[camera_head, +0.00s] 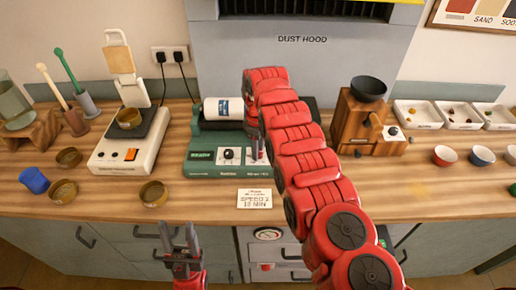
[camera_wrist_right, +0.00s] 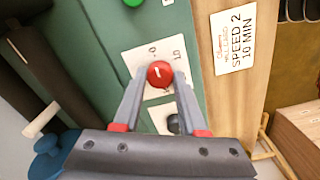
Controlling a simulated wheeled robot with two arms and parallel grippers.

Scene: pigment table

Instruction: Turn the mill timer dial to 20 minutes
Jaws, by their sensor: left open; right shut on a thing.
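The mill (camera_head: 200,170) is a green machine with a white jar on top, standing below the dust hood. Its timer dial is a red knob (camera_wrist_right: 160,73) on a white scale plate (camera_wrist_right: 150,55) in the right wrist view. A short white mark shows on the knob; I cannot tell its exact reading. My right gripper (camera_wrist_right: 160,82) is shut on the red knob, one finger on each side. In the head view, my right arm hides most of the dial. My left gripper (camera_head: 180,250) is open and empty in front of the counter.
A card (camera_head: 254,198) reading "SPEED 2, 10 MIN" lies before the mill. A black knob (camera_wrist_right: 174,123) sits close to the right gripper. A scale (camera_head: 122,160) with bowls stands left; a wooden grinder (camera_head: 350,120) stands right. Bare counter (camera_head: 400,200) lies front right.

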